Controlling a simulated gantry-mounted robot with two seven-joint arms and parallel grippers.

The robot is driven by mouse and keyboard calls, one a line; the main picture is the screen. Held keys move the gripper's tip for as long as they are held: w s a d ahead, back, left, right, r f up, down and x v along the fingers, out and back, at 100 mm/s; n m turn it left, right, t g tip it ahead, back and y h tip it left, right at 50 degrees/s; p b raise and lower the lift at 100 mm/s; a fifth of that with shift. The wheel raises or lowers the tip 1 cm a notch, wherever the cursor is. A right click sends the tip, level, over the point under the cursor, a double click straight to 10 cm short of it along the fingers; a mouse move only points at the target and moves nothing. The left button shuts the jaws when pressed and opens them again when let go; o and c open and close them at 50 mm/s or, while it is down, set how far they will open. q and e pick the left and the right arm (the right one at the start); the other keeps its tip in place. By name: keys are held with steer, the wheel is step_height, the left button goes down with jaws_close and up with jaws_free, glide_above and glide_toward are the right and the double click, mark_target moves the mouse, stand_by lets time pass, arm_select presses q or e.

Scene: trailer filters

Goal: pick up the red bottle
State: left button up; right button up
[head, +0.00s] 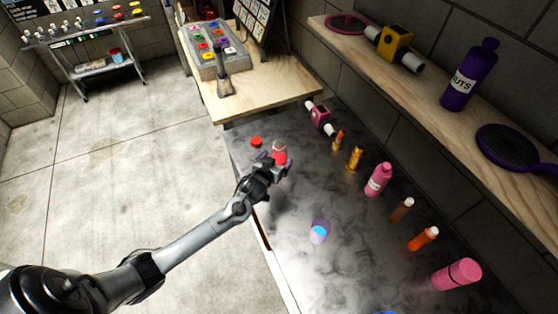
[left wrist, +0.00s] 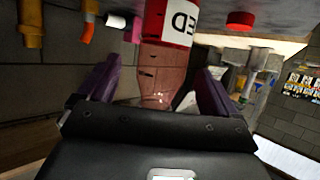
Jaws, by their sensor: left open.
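The red bottle (head: 279,152) stands on the dark tabletop, partly hidden behind my left gripper (head: 270,168). In the left wrist view the red bottle (left wrist: 180,22) shows upside down, with a white label reading "RED" and a clear pinkish narrower part. That narrower part lies between the two purple fingers of my left gripper (left wrist: 157,70). The fingers are apart, with a visible gap on each side of the bottle, so the gripper is open and holds nothing. My right gripper is not in view.
A red lid (head: 256,142) lies beside the bottle. A clear cup with blue content (head: 319,231) stands nearer. A pink device (head: 320,117), a pink bottle (head: 378,180) and several orange and brown containers line the wall side. A wooden table (head: 260,88) adjoins the far end.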

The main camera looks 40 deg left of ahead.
arm_select(q)
steer(key=shift+b+x, duration=0.35)
steer(key=shift+x, duration=2.55)
steer(key=shift+a, duration=0.1)
steer(key=shift+r, duration=0.1)
steer(key=c, duration=1.3)
steer(key=shift+o, duration=0.2)
steer(key=shift+r, duration=0.25)
